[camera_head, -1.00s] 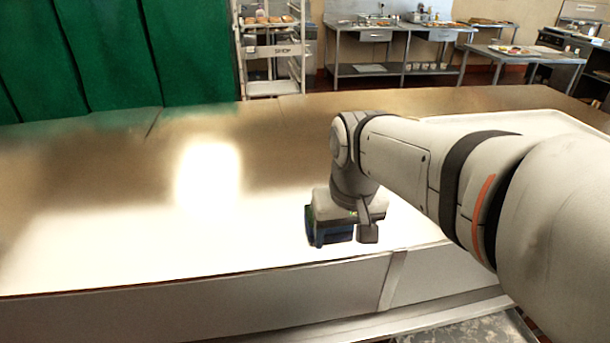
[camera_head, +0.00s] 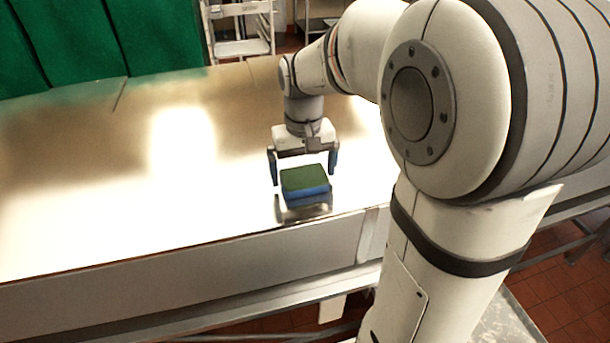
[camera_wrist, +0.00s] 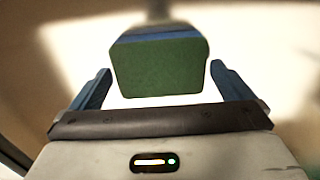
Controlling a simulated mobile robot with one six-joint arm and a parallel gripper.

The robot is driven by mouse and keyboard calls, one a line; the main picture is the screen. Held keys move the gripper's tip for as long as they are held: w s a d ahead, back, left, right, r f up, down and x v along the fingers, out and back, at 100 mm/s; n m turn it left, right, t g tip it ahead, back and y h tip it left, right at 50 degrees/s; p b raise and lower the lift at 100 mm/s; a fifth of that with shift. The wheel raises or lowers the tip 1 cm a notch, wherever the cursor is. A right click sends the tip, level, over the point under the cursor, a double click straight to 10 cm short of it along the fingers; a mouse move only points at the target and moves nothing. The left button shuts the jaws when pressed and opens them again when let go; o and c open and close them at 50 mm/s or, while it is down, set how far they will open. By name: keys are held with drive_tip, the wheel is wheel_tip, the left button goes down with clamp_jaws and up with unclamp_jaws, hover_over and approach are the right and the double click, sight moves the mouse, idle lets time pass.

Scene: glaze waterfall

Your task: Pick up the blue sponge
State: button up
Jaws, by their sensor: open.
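The blue sponge (camera_head: 305,182) has a green top layer and blue sides. It lies on the shiny metal table near its front edge, and its reflection shows below it. My gripper (camera_head: 304,176) is open, its two blue fingers apart on the left and right of the sponge. In the wrist view the sponge (camera_wrist: 160,66) sits ahead, between the lines of the fingers, with a gap on each side. My gripper (camera_wrist: 158,85) holds nothing. I cannot tell exactly how high the fingertips are above the table.
The metal table (camera_head: 60,215) is clear to the left of the sponge, with a bright glare patch. Its front edge is close to the sponge. A green curtain (camera_head: 160,35) and a white rack (camera_head: 240,46) stand behind the table.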

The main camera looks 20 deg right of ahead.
sight(303, 174)
drive_tip(key=shift+f, duration=0.45)
drive_tip(key=shift+c, duration=0.2)
drive_tip(key=c, duration=0.8)
wheel_tip(303, 174, up, 10)
drive_tip(key=shift+r+b, duration=0.1)
drive_tip(key=shift+b, duration=0.45)
